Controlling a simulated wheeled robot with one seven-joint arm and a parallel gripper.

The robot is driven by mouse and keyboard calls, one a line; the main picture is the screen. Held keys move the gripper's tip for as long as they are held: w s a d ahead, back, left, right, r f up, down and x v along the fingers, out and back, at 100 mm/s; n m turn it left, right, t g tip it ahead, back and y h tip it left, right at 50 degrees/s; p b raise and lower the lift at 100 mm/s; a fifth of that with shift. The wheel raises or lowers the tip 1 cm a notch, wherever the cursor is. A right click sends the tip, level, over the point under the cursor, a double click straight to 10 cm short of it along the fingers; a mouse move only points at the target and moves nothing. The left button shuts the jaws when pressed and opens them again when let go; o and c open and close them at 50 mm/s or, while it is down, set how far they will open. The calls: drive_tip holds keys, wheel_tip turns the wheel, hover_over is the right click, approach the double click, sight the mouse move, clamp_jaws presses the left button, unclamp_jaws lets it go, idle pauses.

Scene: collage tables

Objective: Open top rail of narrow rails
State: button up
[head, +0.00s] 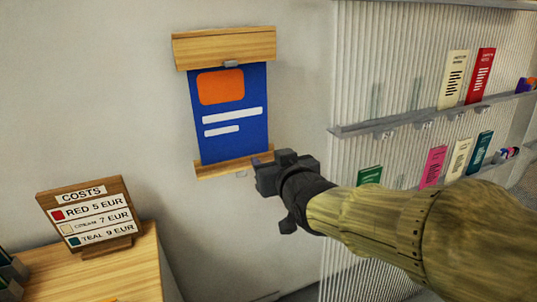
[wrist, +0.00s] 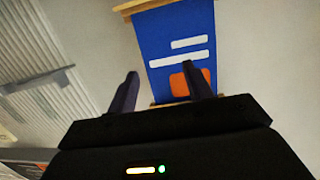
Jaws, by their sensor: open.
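A blue poster (head: 225,125) with an orange block and white bars hangs on the wall between two wooden rails. The top rail (head: 224,47) is a light wood bar with a small grey clip (head: 231,64) at its lower edge. The bottom rail (head: 225,169) is thinner. My gripper (head: 268,172) is near the right end of the bottom rail, below the top rail; contact cannot be told. In the wrist view the poster (wrist: 178,50) appears inverted, with the top rail (wrist: 168,104) partly hidden behind my gripper (wrist: 160,82). Its two fingers are apart with nothing between them.
A wooden price sign (head: 90,215) stands on a wooden table (head: 125,270) at lower left. At right, a ribbed panel (head: 350,90) carries grey shelves (head: 400,123) with several coloured cards. The wall left of the poster is bare.

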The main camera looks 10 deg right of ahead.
drive_tip(key=shift+d, duration=0.1)
drive_tip(key=s+d+f+m+g+h+p, duration=0.1)
drive_tip(key=s+d+f+g+h+p, duration=0.15)
drive_tip(key=s+d+f+g, duration=0.45)
drive_tip(key=s+d+f+m+g+h+p, duration=0.15)
drive_tip(key=s+f+g+p, duration=0.3)
drive_tip(key=f, duration=0.45)
drive_tip(key=w+a+r+n+t+y+b, duration=0.15)
drive_tip(key=w+a+r+t, duration=0.25)
drive_tip(key=w+r+t, duration=0.45)
drive_tip(key=w+a+r+n+t+y, duration=0.1)
drive_tip(key=a+r+t+y, duration=0.1)
drive_tip(key=r, duration=0.9)
drive_tip(key=w+a+r+t+y, duration=0.1)
drive_tip(key=a+r, duration=0.4)
drive_tip(key=r, duration=0.7)
drive_tip(key=t+y, duration=0.1)
drive_tip(key=t, duration=0.1)
drive_tip(key=shift+w+r+n+t, duration=0.15)
drive_tip(key=shift+w+n+t, duration=0.15)
drive_tip(key=shift+n+t, duration=0.1)
drive_tip(key=shift+s, duration=0.1)
